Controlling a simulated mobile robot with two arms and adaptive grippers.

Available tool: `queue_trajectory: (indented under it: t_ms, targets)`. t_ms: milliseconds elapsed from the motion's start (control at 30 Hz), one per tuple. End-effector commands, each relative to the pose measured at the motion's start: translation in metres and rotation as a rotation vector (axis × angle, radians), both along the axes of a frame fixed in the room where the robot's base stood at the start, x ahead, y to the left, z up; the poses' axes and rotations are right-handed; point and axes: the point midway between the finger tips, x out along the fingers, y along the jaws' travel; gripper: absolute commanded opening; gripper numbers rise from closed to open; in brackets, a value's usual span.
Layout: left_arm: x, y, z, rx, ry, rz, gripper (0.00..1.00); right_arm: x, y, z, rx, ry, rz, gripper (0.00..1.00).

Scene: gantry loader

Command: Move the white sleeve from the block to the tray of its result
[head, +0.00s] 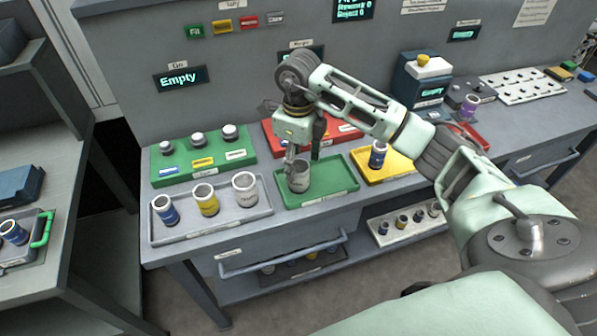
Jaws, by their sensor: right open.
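A white-grey sleeve (299,180) stands upright in the green tray (328,197) at the front middle of the bench. My right gripper (303,158) is open and points down at this sleeve's rim. One finger overlaps the rim in the picture; I cannot tell whether it touches. Another white sleeve (245,190) stands in the grey tray (212,227) to the left, beside a yellow sleeve (206,200) and a blue sleeve (165,209). A dark block (470,93) stands at the right, with a purple sleeve (468,108) near its front. My left gripper is not in view.
A yellow tray (399,168) holds a blue sleeve (378,155). A green rack (163,165) with several knobs is at the back left. A box with a yellow button (423,65) and a white pegboard (520,87) stand right.

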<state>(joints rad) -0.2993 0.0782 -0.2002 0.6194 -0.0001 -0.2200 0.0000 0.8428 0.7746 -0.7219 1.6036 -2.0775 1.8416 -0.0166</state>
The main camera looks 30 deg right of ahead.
Motion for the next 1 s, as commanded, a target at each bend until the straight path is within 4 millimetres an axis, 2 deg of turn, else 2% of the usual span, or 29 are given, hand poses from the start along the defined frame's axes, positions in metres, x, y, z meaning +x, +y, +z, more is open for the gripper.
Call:
queue_trajectory:
  t_ms: [33,200,400,533,1000]
  targets:
    - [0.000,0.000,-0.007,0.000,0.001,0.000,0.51,0.002,-0.001,0.010,-0.002,-0.007,0.000,0.57]
    - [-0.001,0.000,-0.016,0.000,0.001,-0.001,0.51,0.001,0.000,0.045,0.000,-0.006,0.000,0.57]
    - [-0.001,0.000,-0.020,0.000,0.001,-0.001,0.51,0.000,0.000,0.071,-0.001,-0.002,-0.001,0.57]
    - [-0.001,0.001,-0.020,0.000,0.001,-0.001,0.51,0.000,0.000,0.077,-0.001,0.001,-0.001,0.57]
    - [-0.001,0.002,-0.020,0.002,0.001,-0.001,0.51,0.000,0.000,0.077,-0.001,0.001,-0.001,0.57]
